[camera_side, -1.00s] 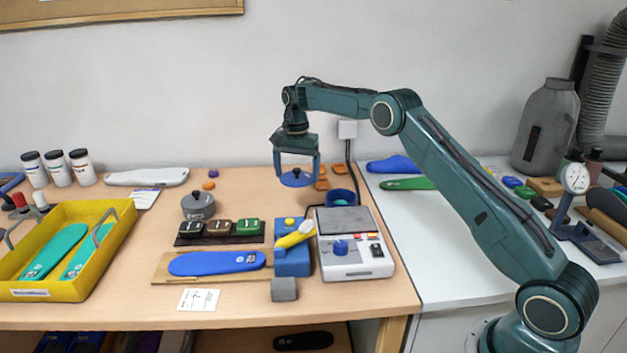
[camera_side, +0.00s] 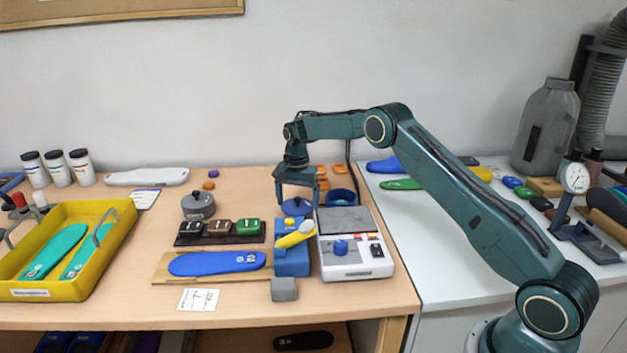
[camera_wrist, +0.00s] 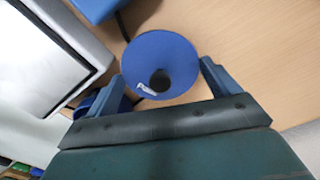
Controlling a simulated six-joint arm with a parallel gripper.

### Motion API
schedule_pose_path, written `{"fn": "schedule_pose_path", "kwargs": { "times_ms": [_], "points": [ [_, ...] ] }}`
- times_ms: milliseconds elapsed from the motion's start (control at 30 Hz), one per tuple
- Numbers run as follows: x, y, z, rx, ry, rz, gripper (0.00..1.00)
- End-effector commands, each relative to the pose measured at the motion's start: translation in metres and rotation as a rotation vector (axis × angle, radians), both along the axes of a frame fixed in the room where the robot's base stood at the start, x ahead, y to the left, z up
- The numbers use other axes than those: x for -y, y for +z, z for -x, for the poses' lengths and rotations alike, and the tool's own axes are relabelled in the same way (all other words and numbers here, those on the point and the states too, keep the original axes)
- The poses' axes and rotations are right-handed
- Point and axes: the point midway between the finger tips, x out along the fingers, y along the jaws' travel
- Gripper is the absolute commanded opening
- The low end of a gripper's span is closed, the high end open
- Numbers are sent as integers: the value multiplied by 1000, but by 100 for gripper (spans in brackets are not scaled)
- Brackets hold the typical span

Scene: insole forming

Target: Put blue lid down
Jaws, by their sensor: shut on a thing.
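The blue lid (camera_side: 296,207) is a round disc with a dark knob, seen in the side view just behind the blue block. In the wrist view the blue lid (camera_wrist: 160,58) lies between the two fingers, with its dark knob and a small white label toward me. My gripper (camera_side: 296,196) is shut on the lid and holds it low, at or just over the wooden table; I cannot tell if it touches. The fingers of my gripper (camera_wrist: 165,85) also show in the wrist view. A blue round pot (camera_side: 341,197) stands to the right, behind the scale.
A grey-topped scale (camera_side: 355,262) and a blue block (camera_side: 292,260) with a yellow piece stand in front of the lid. A grey lidded pot (camera_side: 198,206) is to the left. Small orange pieces (camera_side: 322,170) lie behind. Bare table (camera_side: 245,190) lies left of the lid.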

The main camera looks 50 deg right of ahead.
Motion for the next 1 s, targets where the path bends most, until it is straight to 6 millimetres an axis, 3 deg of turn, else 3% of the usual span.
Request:
{"fn": "schedule_pose_path", "kwargs": {
  "times_ms": [167, 633, 667, 700, 1000],
  "points": [
    [0, -15, 0, 0, 0, 0, 66],
    [0, -20, 0, 0, 0, 0, 66],
    [0, -20, 0, 0, 0, 0, 92],
    [0, -20, 0, 0, 0, 0, 100],
    [0, -18, 0, 0, 0, 0, 100]
  ]
}}
